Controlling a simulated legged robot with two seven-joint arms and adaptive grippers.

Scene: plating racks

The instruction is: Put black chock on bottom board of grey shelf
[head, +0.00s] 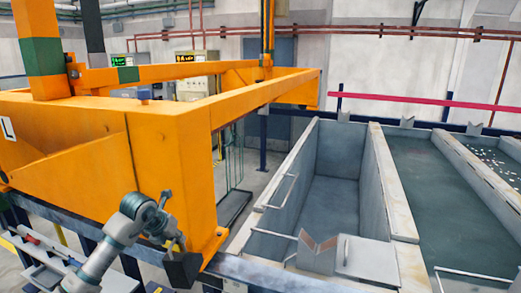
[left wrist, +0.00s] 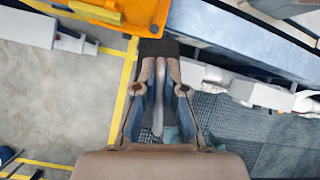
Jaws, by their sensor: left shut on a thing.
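My left gripper (head: 179,246) is in the lower left of the head view, pointing down beside the orange frame's leg. It is shut on the black chock (head: 184,270), a dark block held below the fingers. In the left wrist view, the fingers (left wrist: 160,66) close on the black chock (left wrist: 158,47), which shows as a dark block at their tips. A light grey surface with small items on it (head: 45,270) lies at the lower left of the head view; I cannot tell whether it is the grey shelf. My right gripper is not in view.
A large orange frame (head: 170,140) stands close behind and beside my left arm. Grey open tanks (head: 340,190) fill the right side. A blue-grey beam (head: 245,272) runs along the front. Yellow lines mark the floor (left wrist: 60,100) in the left wrist view.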

